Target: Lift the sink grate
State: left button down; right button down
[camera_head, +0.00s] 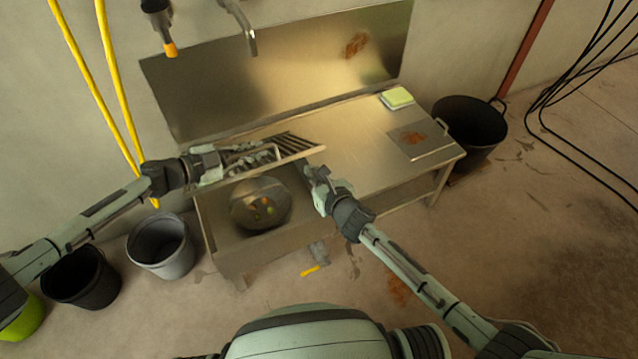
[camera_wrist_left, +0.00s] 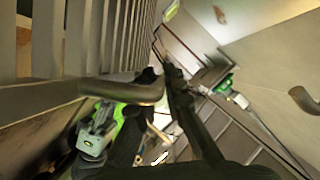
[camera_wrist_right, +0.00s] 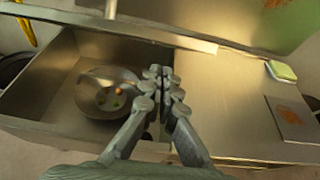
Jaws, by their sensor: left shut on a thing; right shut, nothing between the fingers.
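The slatted metal sink grate (camera_head: 296,143) is raised and tilted above the sink basin (camera_head: 219,227) at the left of the steel counter. My left gripper (camera_head: 240,155) is shut on it at its left part. In the left wrist view, the grate's slats (camera_wrist_left: 45,45) fill the upper left, and a bent handle bar (camera_wrist_left: 125,91) lies at the fingers. My right gripper (camera_head: 318,178) is shut and empty by the basin's right edge, below the grate. The right wrist view shows its closed fingertips (camera_wrist_right: 161,75) and the grate's edge (camera_wrist_right: 140,29) beyond them.
A round pan (camera_head: 246,212) with small colored pieces sits in the basin. A sponge (camera_head: 397,97) and a flat metal plate (camera_head: 421,139) lie on the counter's right. A black bucket (camera_head: 478,130) stands to the right, a grey bucket (camera_head: 160,246) at the left. A faucet (camera_head: 245,30) hangs above.

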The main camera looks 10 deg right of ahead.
pick_arm(q)
jog(key=shift+w+a, duration=0.1)
pick_arm(e)
jog(key=shift+w+a+r, duration=0.2)
jog(key=shift+w+r, duration=0.4)
jog(key=shift+r, duration=0.3)
